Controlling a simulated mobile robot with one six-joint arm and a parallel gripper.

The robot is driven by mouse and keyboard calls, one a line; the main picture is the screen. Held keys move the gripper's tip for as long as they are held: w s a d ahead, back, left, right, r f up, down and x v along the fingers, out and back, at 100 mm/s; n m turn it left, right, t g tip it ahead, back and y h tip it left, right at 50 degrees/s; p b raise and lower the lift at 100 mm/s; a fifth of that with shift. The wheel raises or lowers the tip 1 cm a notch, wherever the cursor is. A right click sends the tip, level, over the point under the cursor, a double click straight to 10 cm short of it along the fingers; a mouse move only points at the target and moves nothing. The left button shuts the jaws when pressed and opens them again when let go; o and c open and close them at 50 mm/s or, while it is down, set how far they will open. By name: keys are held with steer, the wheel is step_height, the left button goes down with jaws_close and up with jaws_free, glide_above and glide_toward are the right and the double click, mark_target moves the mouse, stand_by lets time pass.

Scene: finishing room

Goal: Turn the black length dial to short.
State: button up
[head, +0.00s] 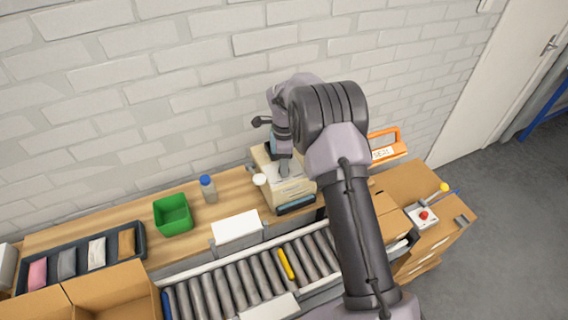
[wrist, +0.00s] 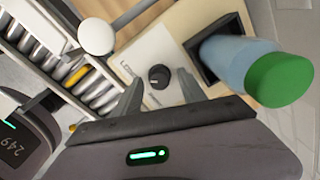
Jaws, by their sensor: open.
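The black length dial (wrist: 158,76) is a small round knob with a pale mark, on a light panel of the beige machine (wrist: 185,28). In the wrist view my gripper (wrist: 160,80) is open, with one finger on each side of the dial and a gap to it on both sides. I cannot tell how far the fingertips are above the panel, and any scale lettering is too small to read. In the head view my gripper (head: 284,168) points down over the beige machine (head: 264,168), and the dial is hidden.
A blue container with a green cap (wrist: 281,80) stands in a dark holder right of the dial. A white round knob (wrist: 97,36) sticks up on the left. A roller conveyor (head: 240,280) runs in front; an orange-framed item (head: 384,146) is at right.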

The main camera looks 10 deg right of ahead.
jaws_close()
steer(key=shift+r+n, duration=0.1)
steer(key=shift+n, duration=0.2)
steer(key=n, duration=0.3)
steer(key=shift+n, duration=0.4)
steer(key=n, duration=0.9)
steer(key=shift+p, duration=0.3)
steer(key=shift+n+p, duration=0.35)
steer(key=shift+n, duration=1.85)
